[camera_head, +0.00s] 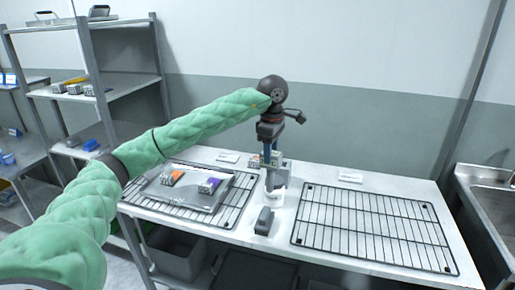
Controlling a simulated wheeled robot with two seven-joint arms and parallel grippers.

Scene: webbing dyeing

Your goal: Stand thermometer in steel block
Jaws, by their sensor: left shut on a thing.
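My left gripper (268,158) points down over the middle of the table, between the two wire racks. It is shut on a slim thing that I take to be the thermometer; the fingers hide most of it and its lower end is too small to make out. Just below stands a small white, cup-like thing (278,197). In front of it is a dark grey block (264,221); I cannot tell if this is the steel block. Whether the held thing touches anything below is unclear. My right gripper is out of view.
A wire rack (372,222) lies empty on the right of the white table. On the left rack is a metal tray (190,193) with orange-marked and purple-marked pieces. Small white labels (349,177) lie at the back. A sink (490,195) stands right, grey shelves (125,80) left.

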